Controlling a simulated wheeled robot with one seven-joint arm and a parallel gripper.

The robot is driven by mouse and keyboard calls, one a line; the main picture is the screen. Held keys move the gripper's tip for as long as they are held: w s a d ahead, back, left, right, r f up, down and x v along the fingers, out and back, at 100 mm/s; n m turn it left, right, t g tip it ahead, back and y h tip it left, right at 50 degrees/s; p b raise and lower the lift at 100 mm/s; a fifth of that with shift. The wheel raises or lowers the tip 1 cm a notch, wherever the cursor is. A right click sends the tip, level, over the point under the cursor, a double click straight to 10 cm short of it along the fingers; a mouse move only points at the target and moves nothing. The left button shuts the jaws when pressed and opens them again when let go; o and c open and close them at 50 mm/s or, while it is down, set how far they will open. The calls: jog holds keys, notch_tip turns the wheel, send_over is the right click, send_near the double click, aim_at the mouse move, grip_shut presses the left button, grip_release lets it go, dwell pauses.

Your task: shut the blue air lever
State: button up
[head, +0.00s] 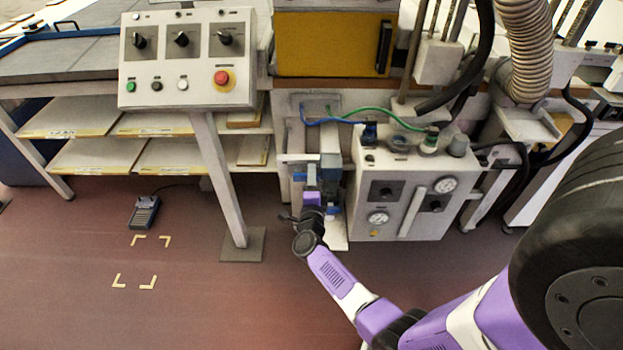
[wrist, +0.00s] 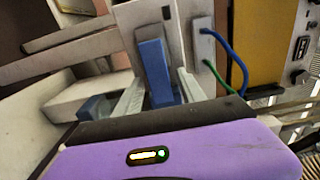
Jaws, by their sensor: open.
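The blue air lever (wrist: 153,68) is a flat blue bar in front of a pale upright post in the wrist view. In the head view the blue lever (head: 330,173) shows small, partly covered by my gripper (head: 322,187). In the wrist view the two pale fingers of my gripper (wrist: 158,88) are apart, one on each side of the lever's lower part. Whether either finger touches the lever cannot be told. The lever's lower end is hidden behind the dark edge of my gripper.
A second blue piece (wrist: 95,107) sits left of the fingers. A grey box with gauges (head: 410,190) stands close to the right of my gripper. Blue and green hoses (head: 350,117) run above. A control panel (head: 187,60) on a post stands left. The floor at left is mostly clear.

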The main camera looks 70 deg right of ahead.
jog(key=shift+d, duration=0.2)
grip_shut()
dwell(1.3)
